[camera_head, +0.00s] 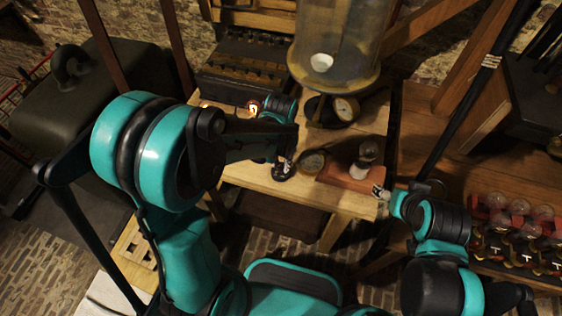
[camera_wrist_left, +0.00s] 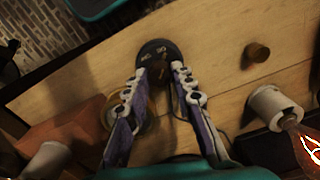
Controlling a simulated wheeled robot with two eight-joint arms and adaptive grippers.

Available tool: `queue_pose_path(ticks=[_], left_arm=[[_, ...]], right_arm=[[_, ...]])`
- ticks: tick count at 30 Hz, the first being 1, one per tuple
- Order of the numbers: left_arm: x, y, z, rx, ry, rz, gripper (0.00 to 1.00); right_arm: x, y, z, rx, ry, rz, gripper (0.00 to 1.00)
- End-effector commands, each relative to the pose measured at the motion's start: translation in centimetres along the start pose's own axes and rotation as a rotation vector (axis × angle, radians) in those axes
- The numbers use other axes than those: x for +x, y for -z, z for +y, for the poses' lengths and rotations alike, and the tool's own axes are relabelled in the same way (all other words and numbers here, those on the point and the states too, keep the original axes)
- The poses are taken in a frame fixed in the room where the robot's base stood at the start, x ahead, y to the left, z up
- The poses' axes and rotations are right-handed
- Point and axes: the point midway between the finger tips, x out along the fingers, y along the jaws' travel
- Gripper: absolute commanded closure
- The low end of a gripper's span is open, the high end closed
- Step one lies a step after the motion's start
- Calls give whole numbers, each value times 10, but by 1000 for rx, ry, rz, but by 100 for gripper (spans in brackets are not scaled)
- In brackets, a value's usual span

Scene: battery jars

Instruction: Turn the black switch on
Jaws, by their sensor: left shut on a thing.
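The black switch (camera_head: 283,174) sits near the front edge of the wooden table, with a round dark base. In the left wrist view the switch (camera_wrist_left: 158,50) lies at the fingertips, with pale markings on its base. My left gripper (camera_wrist_left: 162,76) reaches down over it, its two fingers on either side of the switch's middle part. It is shut on the switch. In the head view the left gripper (camera_head: 286,158) is small and partly hidden by my arm. My right gripper (camera_head: 380,192) is at the table's right front corner, apart from the switch; its jaws are too small to read.
A brass-rimmed gauge (camera_head: 313,162) lies just right of the switch. A bulb (camera_head: 367,152) stands on a reddish wooden block (camera_head: 345,176). A large glass jar (camera_head: 337,45) stands behind. In the left wrist view, a small brass knob (camera_wrist_left: 257,52) and a white spool-like part (camera_wrist_left: 273,106) are to the right.

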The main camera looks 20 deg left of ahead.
Motion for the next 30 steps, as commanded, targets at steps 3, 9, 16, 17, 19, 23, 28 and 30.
queue_pose_path(ticks=[3, 9, 16, 17, 19, 23, 28, 30], left_arm=[[0, 0, 0, 1, 0, 0, 100], [0, 0, 0, 1, 0, 0, 70], [0, 0, 0, 0, 0, 0, 54], [0, 0, 0, 0, 0, 0, 54], [0, 0, 0, 0, 0, 0, 54], [-6, 0, 0, -1, 0, 0, 54], [-33, -1, 0, -1, 0, 0, 54], [-48, 0, 0, 0, 0, 0, 54]], right_arm=[[0, 0, 0, 0, 0, 0, 33], [0, 0, 0, 0, 0, 0, 33], [0, 0, 0, 0, 0, 0, 33], [0, 0, 0, 0, 0, 0, 33], [0, 0, 0, 0, 0, 0, 33], [0, 0, 0, 0, 0, 0, 33], [0, 0, 0, 0, 0, 0, 33], [0, 0, 0, 0, 0, 0, 33]])
